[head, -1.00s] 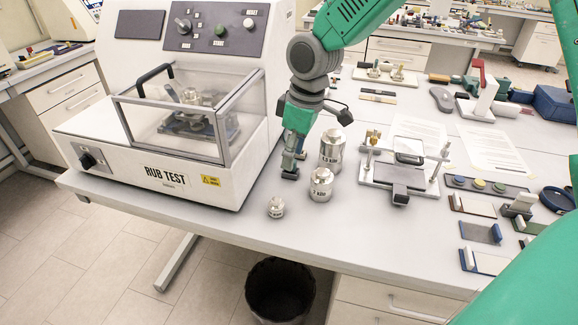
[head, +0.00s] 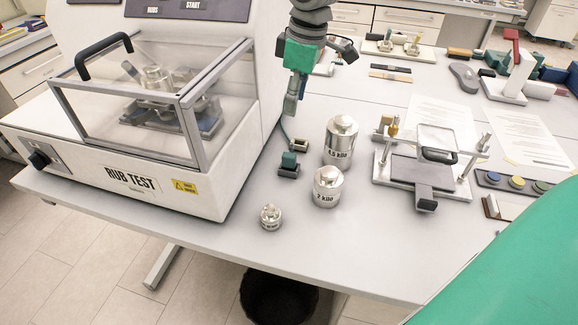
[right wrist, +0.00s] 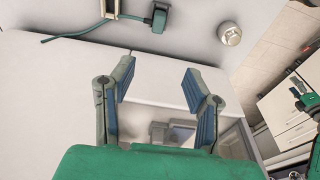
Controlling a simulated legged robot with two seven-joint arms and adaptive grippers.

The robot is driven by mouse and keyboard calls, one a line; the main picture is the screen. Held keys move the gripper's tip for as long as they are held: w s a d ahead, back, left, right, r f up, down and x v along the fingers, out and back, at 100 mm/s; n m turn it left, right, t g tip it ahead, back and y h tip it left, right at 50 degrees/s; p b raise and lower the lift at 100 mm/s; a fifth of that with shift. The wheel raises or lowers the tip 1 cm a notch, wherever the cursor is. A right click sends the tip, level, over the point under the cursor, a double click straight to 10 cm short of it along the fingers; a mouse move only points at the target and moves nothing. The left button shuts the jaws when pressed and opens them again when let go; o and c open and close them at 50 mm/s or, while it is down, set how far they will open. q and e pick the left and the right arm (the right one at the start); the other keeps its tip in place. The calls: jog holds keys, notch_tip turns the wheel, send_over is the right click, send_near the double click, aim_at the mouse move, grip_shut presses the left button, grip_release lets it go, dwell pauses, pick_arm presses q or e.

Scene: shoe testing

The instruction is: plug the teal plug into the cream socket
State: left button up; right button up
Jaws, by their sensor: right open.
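A thin teal cable (right wrist: 68,36) runs beside the socket. I cannot tell whether plug and socket touch. My right gripper (right wrist: 158,78) is open, with nothing between its fingers. In the head view it hangs above and behind the plug (head: 292,106).
The rub test machine (head: 125,175) stands close on the left. Silver weights (head: 327,188) stand right of the plug, a small one (head: 271,218) nearer the front edge. A metal fixture (head: 420,172) is further right. Bare table lies in front.

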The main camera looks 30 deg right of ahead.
aim_at(289, 155)
jog(key=f+b, duration=0.1)
jog(key=f, duration=0.2)
jog(key=f+b, duration=0.1)
jog(key=f, duration=0.3)
jog(key=w+f+b, duration=0.1)
jog(key=f, duration=0.3)
jog(key=shift+d+f, duration=0.15)
jog(key=shift+f, duration=0.1)
jog(key=shift+w+a+f, duration=0.1)
jog(key=shift+a+f, duration=0.3)
jog(key=shift+a, duration=0.05)
jog(key=shift+a+f, duration=0.1)
jog(key=shift+f, duration=0.25)
notch_tip(289, 155, down, 4)
jog(key=shift+r, duration=0.15)
jog(key=shift+w+d+f, duration=0.15)
jog(key=shift+d+f, duration=0.1)
jog(key=shift+f, duration=0.1)
jog(key=shift+d+f, duration=0.15)
jog(key=shift+d, duration=0.1)
jog(key=shift+a, duration=0.35)
grip_shut()
pick_arm(q)
jog(key=f, duration=0.4)
jog(key=shift+a+f, duration=0.2)
pick_arm(e)
jog(key=shift+a+r, duration=0.1)
jog(key=shift+r, duration=0.1)
